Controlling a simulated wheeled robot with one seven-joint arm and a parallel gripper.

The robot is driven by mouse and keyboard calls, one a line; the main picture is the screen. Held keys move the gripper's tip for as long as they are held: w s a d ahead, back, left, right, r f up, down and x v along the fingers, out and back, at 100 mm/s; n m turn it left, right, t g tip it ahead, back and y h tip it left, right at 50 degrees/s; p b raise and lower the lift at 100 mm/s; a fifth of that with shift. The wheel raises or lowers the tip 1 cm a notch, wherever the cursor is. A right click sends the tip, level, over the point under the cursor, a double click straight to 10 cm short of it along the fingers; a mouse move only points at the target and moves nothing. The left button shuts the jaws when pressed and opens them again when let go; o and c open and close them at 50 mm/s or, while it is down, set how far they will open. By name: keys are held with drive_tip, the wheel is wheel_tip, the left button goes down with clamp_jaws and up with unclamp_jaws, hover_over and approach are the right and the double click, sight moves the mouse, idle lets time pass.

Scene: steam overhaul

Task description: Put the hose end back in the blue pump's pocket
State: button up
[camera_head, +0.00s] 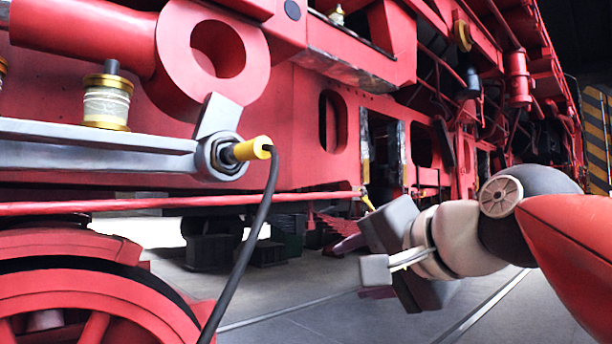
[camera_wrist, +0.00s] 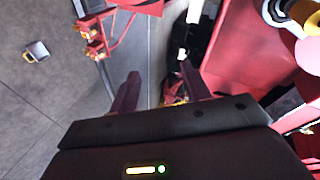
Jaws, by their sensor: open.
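The hose end, a yellow coupler (camera_head: 252,148), sits at the grey end fitting of a steel rod on the red locomotive. A black hose (camera_head: 250,235) runs from it down past the picture's bottom edge. My gripper (camera_head: 357,268) is open and empty, to the right of and lower than the hose end, well apart from it. Its two dark purple fingers also show spread apart in the wrist view (camera_wrist: 158,84), with nothing held between them. I cannot make out the blue pump or its pocket in either view.
The red locomotive frame (camera_head: 300,125) fills the back, with a red wheel (camera_head: 90,290) at lower left and the steel rod (camera_head: 90,145) above it. A small grey and orange object (camera_wrist: 36,50) lies on the floor. Open grey floor lies below my gripper.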

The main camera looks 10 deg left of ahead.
sight(265, 147)
drive_tip(key=s+a+r+m+y, duration=0.1)
drive_tip(key=a+r+y, duration=0.25)
drive_tip(key=r, duration=0.45)
drive_tip(key=s+a+r+m+y, duration=0.15)
drive_tip(key=a+r, duration=0.25)
drive_tip(key=r, duration=0.4)
drive_tip(key=shift+n, duration=0.35)
drive_tip(key=p+x, duration=0.1)
drive_tip(key=x, duration=0.5)
drive_tip(key=shift+w+a+r, duration=0.15)
drive_tip(key=shift+w, duration=0.05)
drive_tip(key=shift+p+x, duration=0.3)
drive_tip(key=shift+x, duration=0.65)
drive_tip(key=c, duration=1)
drive_tip(key=shift+t, duration=0.3)
clamp_jaws()
drive_tip(key=shift+s, duration=0.1)
drive_tip(key=shift+b+v, duration=0.55)
drive_tip(key=shift+v, duration=1.9)
